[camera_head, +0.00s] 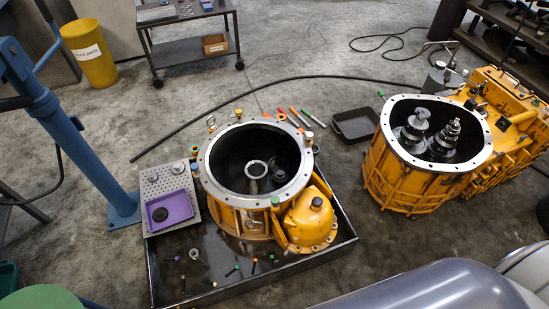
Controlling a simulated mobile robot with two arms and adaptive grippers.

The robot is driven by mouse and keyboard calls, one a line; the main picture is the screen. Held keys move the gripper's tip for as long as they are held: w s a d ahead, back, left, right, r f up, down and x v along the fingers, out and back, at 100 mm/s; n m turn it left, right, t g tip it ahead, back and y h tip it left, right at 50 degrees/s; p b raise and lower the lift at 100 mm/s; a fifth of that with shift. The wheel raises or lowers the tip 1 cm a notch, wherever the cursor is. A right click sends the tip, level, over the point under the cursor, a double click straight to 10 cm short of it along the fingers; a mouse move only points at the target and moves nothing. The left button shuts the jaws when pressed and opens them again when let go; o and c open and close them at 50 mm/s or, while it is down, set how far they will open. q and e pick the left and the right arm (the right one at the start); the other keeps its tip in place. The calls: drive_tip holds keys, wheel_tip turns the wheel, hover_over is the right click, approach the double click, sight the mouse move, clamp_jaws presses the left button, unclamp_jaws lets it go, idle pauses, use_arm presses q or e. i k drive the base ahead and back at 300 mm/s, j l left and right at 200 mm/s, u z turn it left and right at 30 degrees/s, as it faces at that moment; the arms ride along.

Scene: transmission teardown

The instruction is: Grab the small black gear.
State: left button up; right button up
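A small black round part (160,214), which looks like the small black gear, lies in a purple tray (182,207) at the left of the view. Its teeth are too small to make out. The purple tray rests on a grey perforated plate (158,183) beside the open orange housing (232,212). Neither my left nor my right gripper shows in the view.
The housing, a domed orange cover (311,218) and several small tools share a black floor tray (335,250). A larger orange casing (385,180) with shafts stands at the right. A blue stand (60,130) rises at the left. An empty black bin (357,124) is behind.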

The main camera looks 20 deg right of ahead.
sight(280, 175)
drive_tip(key=l+u, duration=0.7)
drive_tip(key=l, duration=0.15)
drive_tip(key=k+l+u, duration=0.1)
drive_tip(key=l+u, duration=0.25)
